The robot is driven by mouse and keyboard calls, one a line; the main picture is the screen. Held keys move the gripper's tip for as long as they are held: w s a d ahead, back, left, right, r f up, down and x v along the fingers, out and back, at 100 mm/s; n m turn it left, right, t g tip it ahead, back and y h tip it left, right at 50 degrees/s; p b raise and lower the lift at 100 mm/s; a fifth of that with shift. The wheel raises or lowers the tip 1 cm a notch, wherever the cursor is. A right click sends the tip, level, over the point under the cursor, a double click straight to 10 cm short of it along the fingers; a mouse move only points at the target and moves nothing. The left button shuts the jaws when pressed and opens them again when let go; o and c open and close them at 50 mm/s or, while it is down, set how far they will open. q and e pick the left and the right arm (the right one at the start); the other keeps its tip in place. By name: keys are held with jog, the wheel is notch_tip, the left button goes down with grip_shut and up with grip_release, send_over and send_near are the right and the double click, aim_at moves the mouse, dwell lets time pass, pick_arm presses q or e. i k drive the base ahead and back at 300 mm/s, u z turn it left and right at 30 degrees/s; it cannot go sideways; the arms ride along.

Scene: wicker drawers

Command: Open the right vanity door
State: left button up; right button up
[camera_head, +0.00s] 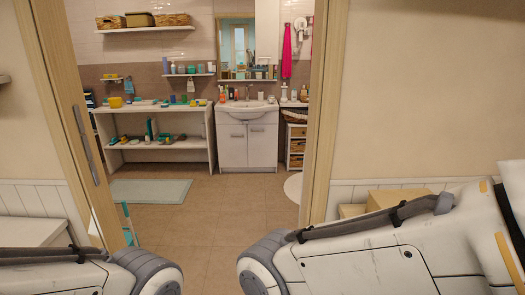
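The white vanity (248,120) stands against the far wall of the bathroom, seen through an open doorway. It has a sink on top and two doors below. Its right vanity door (264,147) looks shut and sits flush beside the left door (233,148). Both are well beyond my arms. My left arm comes in at the lower left and my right arm at the lower right, each showing a grey rounded joint. Neither gripper is in view.
A door frame (323,100) borders the opening on the right, with another post on the left. A white shelf unit (158,143) stands left of the vanity, wicker drawers (297,147) right of it. A green mat (150,191) lies on the floor. The middle tiled floor (225,205) is clear.

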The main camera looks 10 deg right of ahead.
aim_at(262, 139)
jog(key=i, duration=4.85)
jog(key=z, duration=0.25)
jog(key=i, duration=2.2)
jog(key=z, duration=0.15)
